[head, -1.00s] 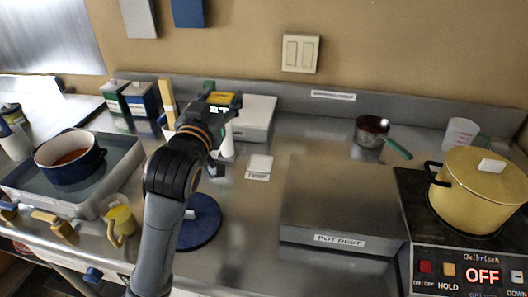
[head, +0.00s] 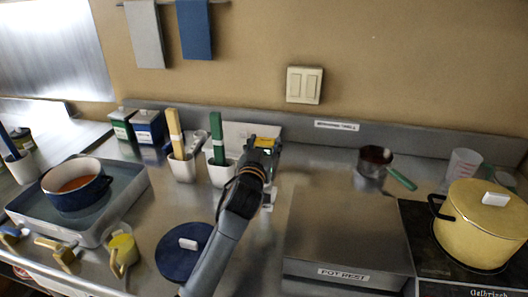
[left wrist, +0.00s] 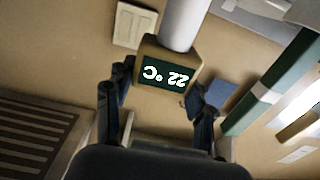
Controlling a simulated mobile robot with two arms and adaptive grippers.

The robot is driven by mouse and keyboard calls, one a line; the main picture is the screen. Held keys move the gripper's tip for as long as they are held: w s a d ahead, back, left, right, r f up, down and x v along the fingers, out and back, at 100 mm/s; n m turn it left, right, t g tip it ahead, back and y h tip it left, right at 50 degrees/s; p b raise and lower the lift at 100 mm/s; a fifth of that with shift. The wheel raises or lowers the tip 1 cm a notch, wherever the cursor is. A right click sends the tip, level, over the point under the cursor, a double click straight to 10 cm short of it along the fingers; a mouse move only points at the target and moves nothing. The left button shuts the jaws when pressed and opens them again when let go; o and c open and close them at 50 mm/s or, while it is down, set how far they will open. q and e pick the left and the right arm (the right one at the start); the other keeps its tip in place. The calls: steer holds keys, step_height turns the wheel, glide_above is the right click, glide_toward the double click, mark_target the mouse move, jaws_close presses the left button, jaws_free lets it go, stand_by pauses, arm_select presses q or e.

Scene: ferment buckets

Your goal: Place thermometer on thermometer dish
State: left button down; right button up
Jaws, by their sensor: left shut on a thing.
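The thermometer (head: 264,142) has a yellowish housing and sits at the tip of my left gripper (head: 262,152). In the left wrist view, its dark display (left wrist: 166,76) reads 22 °C upside down, with a pale round stem rising from the housing. The left gripper's fingers (left wrist: 160,92) are closed on either side of the housing. The thermometer dish (head: 270,196) is a small pale plate on the counter. It shows only in part beside my left arm, which hides most of it and its label. The thermometer is held above and behind it. My right gripper is not in view.
White holders with a yellow-handled (head: 175,135) and a green-handled tool (head: 217,140) stand left of the gripper. A blue lid (head: 180,262) lies in front. The pot rest (head: 345,225) is clear at right, beside the yellow pot (head: 478,225).

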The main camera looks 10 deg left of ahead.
arm_select(q)
step_height(320, 180, down, 2)
steer(key=shift+f, duration=0.25)
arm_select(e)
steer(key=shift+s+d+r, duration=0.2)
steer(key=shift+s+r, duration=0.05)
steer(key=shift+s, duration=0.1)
arm_select(q)
steer(key=shift+f, duration=0.1)
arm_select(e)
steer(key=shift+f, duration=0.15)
arm_select(q)
steer(key=c, duration=0.5)
jaws_free()
steer(key=shift+f, duration=0.1)
steer(key=shift+s, duration=0.1)
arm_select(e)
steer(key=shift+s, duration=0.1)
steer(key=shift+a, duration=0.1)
arm_select(q)
steer(key=s+b, duration=0.1)
steer(key=s, duration=1.1)
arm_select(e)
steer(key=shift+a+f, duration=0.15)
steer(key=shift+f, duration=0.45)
